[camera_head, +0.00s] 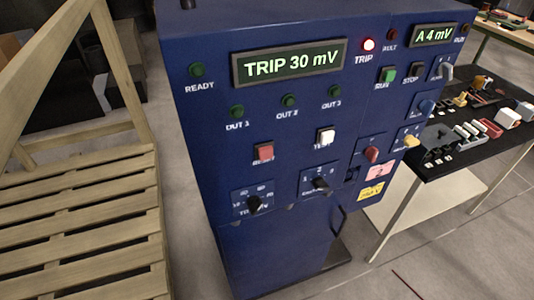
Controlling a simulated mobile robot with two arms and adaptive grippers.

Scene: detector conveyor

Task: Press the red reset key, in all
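The red reset key (264,152) is a square red button on the front of the blue cabinet (215,120), left of a white test key (326,136). Its label is partly hidden by the key itself. The main display (290,63) reads "TRIP 30 mV". The red TRIP lamp (368,44) to its right is lit. The READY lamp (196,70) and the three OUT lamps (289,101) look dark green and unlit. Neither of my grippers is in view.
Black knobs (254,203) sit below the keys. The right panel has a display (434,36) reading "A 4 mV", a green RUN key (388,75) and a red knob (371,154). A wooden pallet structure (80,220) stands left; a black-topped table (450,165) with small parts stands right.

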